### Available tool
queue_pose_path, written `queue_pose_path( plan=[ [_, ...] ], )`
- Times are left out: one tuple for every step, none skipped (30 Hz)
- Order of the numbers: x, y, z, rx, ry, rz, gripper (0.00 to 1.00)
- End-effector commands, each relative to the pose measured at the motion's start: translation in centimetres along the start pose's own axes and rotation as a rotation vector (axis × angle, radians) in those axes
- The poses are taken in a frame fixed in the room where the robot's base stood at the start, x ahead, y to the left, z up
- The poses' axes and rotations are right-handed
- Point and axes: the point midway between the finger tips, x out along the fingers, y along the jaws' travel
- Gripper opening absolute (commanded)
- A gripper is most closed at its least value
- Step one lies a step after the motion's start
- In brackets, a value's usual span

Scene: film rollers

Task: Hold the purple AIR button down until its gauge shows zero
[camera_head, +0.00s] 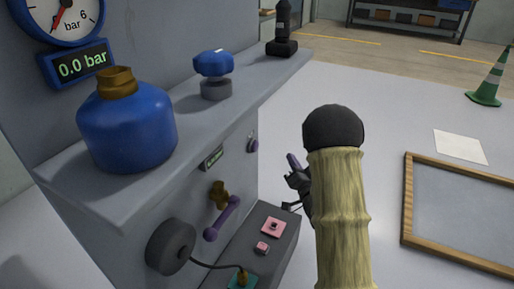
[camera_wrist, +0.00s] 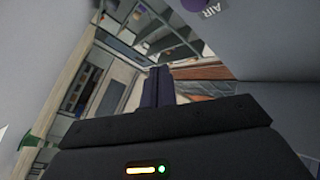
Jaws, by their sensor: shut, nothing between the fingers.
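A small purple knob (camera_head: 253,146) on the machine's front face in the head view looks like the same button. My gripper (camera_head: 292,163) is to its right and apart from it, partly hidden by my arm. In the wrist view my gripper (camera_wrist: 158,72) is shut and empty. A blue-rimmed gauge (camera_head: 68,14) at the upper left has a red needle pointing down-left. Its blue display (camera_head: 82,65) reads 0.0 bar; whether it belongs to AIR is unclear.
A blue bottle (camera_head: 127,125), a blue knob (camera_head: 213,63) and a black bottle (camera_head: 282,30) stand on the machine's shelf. Below are a purple-handled lever (camera_head: 222,218), a grey roller (camera_head: 170,246) and a box with pink buttons (camera_head: 273,227). Open floor lies right, with a wood-framed panel (camera_head: 408,200).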

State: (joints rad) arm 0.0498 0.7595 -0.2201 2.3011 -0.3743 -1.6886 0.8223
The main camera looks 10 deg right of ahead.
Motion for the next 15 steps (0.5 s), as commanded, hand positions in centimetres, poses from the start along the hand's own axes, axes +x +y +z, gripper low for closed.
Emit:
queue_pose_path(
  plan=[
    [0.0,0.0,0.0,-0.001,0.0,0.0,0.0],
    [0.0,0.0,0.0,-0.001,0.0,0.001,0.0],
    [0.0,0.0,0.0,-0.001,0.0,0.001,0.0],
    [0.0,0.0,0.0,-0.001,0.0,0.001,0.0],
    [0.0,0.0,0.0,-0.001,0.0,0.001,0.0],
    [0.0,0.0,0.0,-0.002,0.0,0.002,0.0],
    [0.0,0.0,0.0,-0.002,0.0,0.002,0.0],
    [0.1,-0.1,0.0,-0.002,0.0,0.002,0.0],
    [0.1,-0.1,0.1,-0.002,0.0,0.001,0.0],
    [0.2,-0.2,0.1,-0.002,0.0,0.001,0.0],
    [0.3,-0.2,0.2,-0.002,0.0,0.001,0.0],
    [0.5,-0.4,0.3,-0.003,0.0,0.001,0.0],
    [0.7,-0.5,0.4,-0.003,-0.001,0.001,0.0],
    [0.8,-0.7,0.5,-0.003,-0.001,0.0,0.0],
    [1.1,-0.9,0.8,-0.003,-0.002,-0.001,0.0]
  ],
)
